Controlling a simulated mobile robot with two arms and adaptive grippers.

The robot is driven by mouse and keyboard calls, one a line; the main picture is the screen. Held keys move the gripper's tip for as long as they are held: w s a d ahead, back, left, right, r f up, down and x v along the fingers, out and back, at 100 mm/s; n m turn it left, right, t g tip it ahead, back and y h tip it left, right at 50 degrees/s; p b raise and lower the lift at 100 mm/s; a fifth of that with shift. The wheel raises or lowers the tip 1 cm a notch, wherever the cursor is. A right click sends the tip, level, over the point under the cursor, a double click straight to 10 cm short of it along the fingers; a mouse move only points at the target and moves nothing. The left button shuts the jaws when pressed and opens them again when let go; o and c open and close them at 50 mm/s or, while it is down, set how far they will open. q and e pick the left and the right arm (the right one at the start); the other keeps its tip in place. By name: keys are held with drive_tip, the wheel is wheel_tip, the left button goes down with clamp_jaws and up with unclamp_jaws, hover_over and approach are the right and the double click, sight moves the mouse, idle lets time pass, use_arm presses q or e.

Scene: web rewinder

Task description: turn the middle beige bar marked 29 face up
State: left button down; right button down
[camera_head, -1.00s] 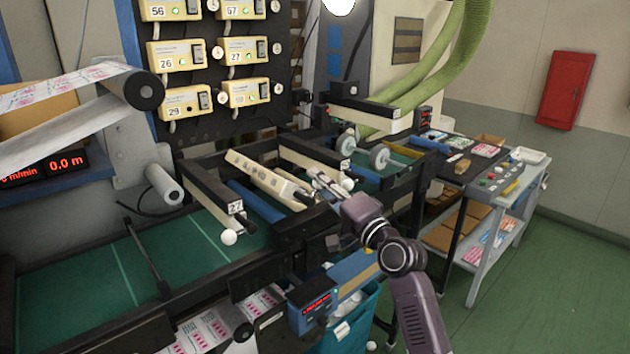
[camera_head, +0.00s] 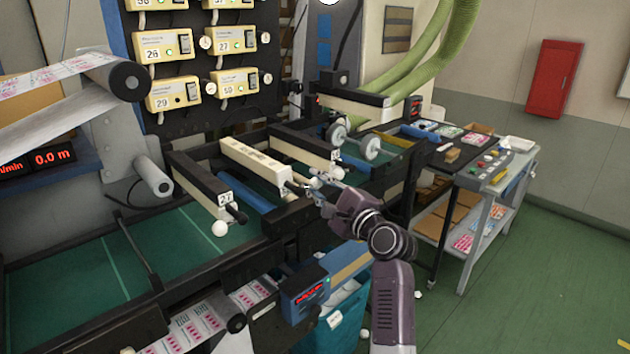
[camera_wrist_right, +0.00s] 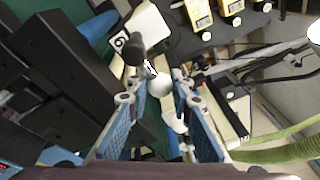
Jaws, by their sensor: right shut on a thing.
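The middle beige bar (camera_head: 250,160) lies between two neighbouring bars on the rewinder. Its broad beige face with small dark marks shows on the upper side in the head view; its number is too small to read there. A white ball knob (camera_wrist_right: 159,86) on a dark stem is at its near end. My right gripper (camera_head: 312,186) is at that near end. In the wrist view the blue-padded fingers (camera_wrist_right: 152,92) are around the knob and stem, shut on them; exact contact is partly hidden. My left gripper is out of view.
A bar marked 27 (camera_head: 197,184), dark on top with its own ball knob (camera_head: 219,229), lies to the left. Another dark-topped bar (camera_head: 305,150) lies close on the right. Beige switch boxes (camera_head: 172,94) hang behind. A cart (camera_head: 500,170) stands at the right.

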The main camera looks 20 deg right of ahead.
drive_tip(key=shift+f+m, duration=0.4)
drive_tip(key=shift+m, duration=0.1)
drive_tip(key=shift+f, duration=0.1)
drive_tip(key=c, duration=1.7)
unclamp_jaws()
drive_tip(key=shift+s, duration=0.1)
drive_tip(key=s, duration=0.4)
drive_tip(key=s+d, duration=0.1)
drive_tip(key=s, duration=0.2)
drive_tip(key=s+d, duration=0.1)
drive_tip(key=s, duration=0.3)
drive_tip(key=shift+s, duration=0.35)
